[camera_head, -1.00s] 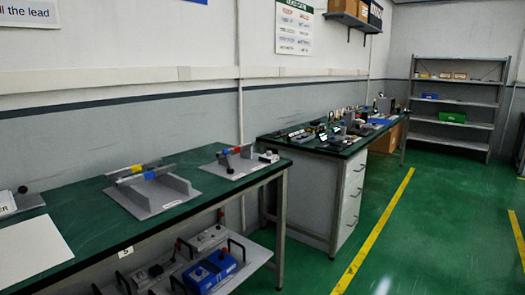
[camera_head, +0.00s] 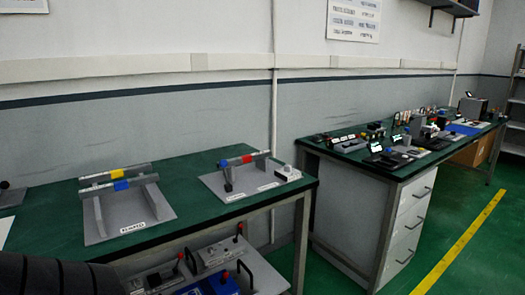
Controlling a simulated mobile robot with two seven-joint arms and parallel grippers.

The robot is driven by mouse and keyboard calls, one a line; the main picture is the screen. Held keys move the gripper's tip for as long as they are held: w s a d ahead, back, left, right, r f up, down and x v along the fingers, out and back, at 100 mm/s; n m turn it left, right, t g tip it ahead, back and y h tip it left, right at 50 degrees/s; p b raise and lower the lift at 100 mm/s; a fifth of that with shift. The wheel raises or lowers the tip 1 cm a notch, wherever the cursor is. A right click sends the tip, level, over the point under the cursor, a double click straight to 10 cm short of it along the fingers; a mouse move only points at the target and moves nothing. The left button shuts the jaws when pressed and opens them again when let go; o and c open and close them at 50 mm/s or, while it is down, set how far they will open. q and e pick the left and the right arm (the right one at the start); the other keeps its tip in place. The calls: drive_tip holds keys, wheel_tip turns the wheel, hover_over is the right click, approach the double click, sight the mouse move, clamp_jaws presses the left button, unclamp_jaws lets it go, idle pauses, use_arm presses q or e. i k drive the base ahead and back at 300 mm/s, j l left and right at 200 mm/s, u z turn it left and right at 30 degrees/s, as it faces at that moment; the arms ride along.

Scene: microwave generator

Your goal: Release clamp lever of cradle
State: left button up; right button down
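A grey fixture (camera_head: 268,187) stands on the near green bench, on a flat grey plate. It bears a grey bar with a red and a blue band (camera_head: 243,160). A small black upright part (camera_head: 228,180) stands under the bar's left end; I cannot tell whether it is the clamp lever. To its left, a grey rack (camera_head: 157,199) holds two grey bars, one with a yellow band (camera_head: 117,171) and one with a blue band (camera_head: 121,185). I cannot tell which fixture is the cradle. Neither gripper is in view.
A small white box (camera_head: 288,173) sits at the near bench's right end. Blue and grey units (camera_head: 212,285) stand on its lower shelf. A second green bench (camera_head: 352,157) with many small devices stands to the right. Green floor (camera_head: 413,252) is free beside it.

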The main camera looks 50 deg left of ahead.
sight(223, 163)
drive_tip(key=i, duration=2)
drive_tip(key=u, duration=3.75)
